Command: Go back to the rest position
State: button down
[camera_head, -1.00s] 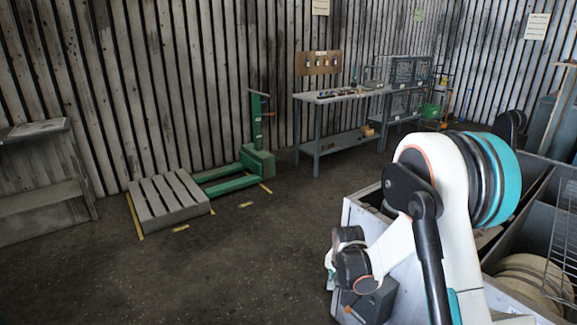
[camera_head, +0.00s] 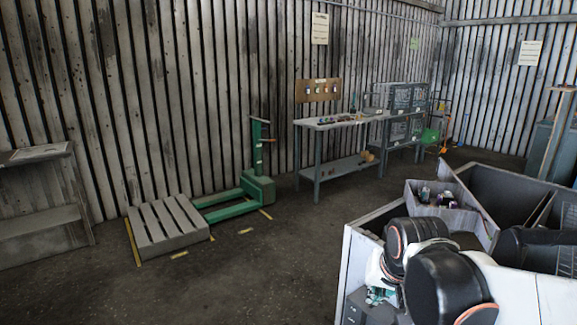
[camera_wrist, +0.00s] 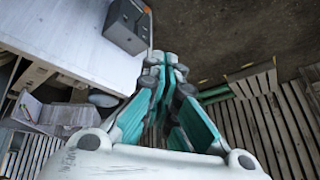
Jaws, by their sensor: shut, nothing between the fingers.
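My gripper (camera_wrist: 162,60) is shut and empty in the wrist view, its teal and grey fingers drawn together at the tips. Below the fingers the wrist view shows a white surface edge, dark floor and the ribbed wall. In the head view my arm is folded low at the lower right, in front of the grey bins. Only a small teal part near my wrist shows there, and the fingertips cannot be made out.
A grey open bin (camera_head: 437,222) holds small parts, with larger bins behind it. A dark grey box (camera_wrist: 127,27) sits at the white panel's edge. A pallet (camera_head: 168,224), green pallet lifter (camera_head: 258,185) and workbench (camera_head: 318,150) stand by the wall. The middle floor is clear.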

jog(key=s+d+r+n+t, duration=0.1)
jog(key=s+r+n, duration=0.1)
jog(key=s, duration=1.3)
jog(key=shift+n, duration=0.6)
